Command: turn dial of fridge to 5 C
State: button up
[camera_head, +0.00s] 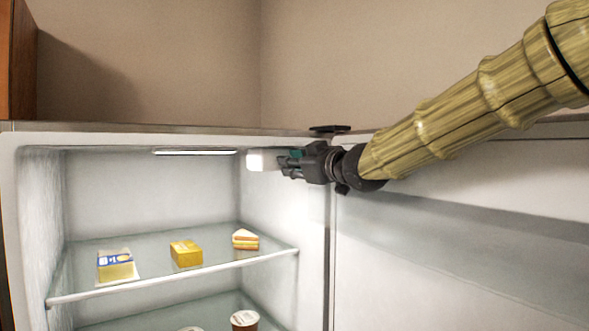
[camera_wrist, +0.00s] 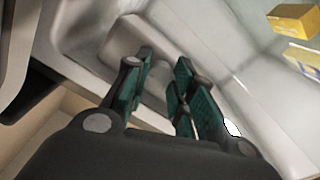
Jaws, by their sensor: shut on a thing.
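The fridge (camera_head: 27,215) stands open, its lit inside facing me. The white dial housing (camera_head: 258,161) is at the top of its right inner wall. My gripper (camera_head: 284,162) reaches in past the door hinge, its fingertips at this housing. In the wrist view, the teal-padded fingers of my gripper (camera_wrist: 163,68) stand on either side of a pale part of the dial (camera_wrist: 158,78), with the rounded housing (camera_wrist: 122,38) behind. The gripper is shut on the dial. The dial's marks and setting cannot be read.
The open fridge door (camera_head: 450,265) is at the right, under my arm. A glass shelf (camera_head: 150,287) holds a blue-and-yellow pack (camera_head: 116,266), a yellow block (camera_head: 186,252) and a cake slice (camera_head: 245,239).

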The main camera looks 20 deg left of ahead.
jog(key=o, duration=1)
jog(key=shift+o, duration=0.2)
